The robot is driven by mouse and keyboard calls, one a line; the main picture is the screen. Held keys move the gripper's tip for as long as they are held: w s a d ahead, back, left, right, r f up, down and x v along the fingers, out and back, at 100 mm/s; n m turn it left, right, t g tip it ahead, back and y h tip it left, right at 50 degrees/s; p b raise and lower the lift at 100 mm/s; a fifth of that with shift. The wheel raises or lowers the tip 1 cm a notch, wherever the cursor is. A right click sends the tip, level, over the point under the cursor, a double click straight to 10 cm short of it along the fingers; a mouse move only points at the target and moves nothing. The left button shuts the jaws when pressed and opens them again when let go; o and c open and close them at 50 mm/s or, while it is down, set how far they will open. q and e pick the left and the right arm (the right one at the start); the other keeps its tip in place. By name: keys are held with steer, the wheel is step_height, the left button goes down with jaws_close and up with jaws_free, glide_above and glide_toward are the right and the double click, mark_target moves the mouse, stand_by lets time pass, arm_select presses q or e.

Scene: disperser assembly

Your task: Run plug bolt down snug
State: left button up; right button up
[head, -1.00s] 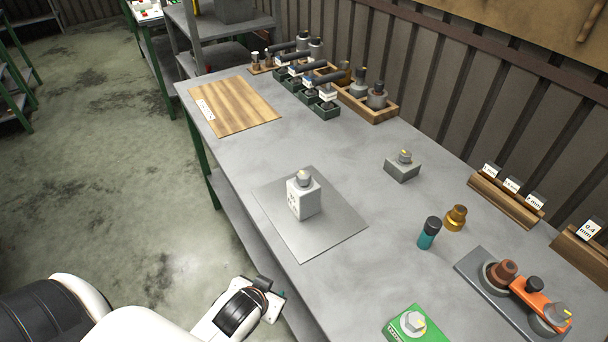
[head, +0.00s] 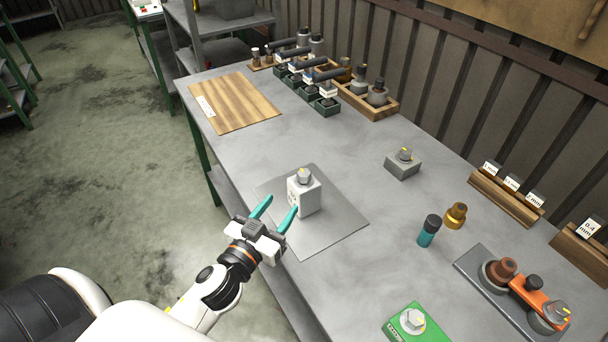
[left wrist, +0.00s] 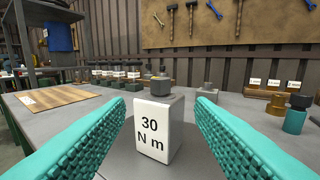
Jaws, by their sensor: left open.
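A light grey block (head: 306,196) stands upright on a thin grey metal plate (head: 340,226), with a grey hex bolt (head: 304,175) on its top. In the left wrist view the block (left wrist: 158,128) has a white face reading "30 N m", and the dark bolt head (left wrist: 161,85) rises from it. My left gripper (head: 276,208) is open with teal fingers at the table's front edge, pointing towards the block. In the left wrist view its fingers (left wrist: 160,125) lie on both sides of the block, apart from it. My right gripper is not in view.
A small grey block with a bolt (head: 403,165), a teal-and-black cylinder (head: 429,232) and a brass part (head: 456,216) stand to the right. A green block (head: 412,325) is near the front. A wooden board (head: 234,103) lies at the far left; dark trays (head: 326,107) stand behind.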

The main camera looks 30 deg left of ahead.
mark_target(300, 180)
arm_select(q)
steer(key=w+p, duration=0.2)
steer(key=w, duration=0.9)
steer(key=shift+r, duration=0.1)
steer(key=shift+w, duration=0.4)
steer(key=c, duration=1)
steer(key=shift+p, duration=0.3)
steer(key=shift+m+h, duration=0.3)
steer(key=shift+h, duration=0.2)
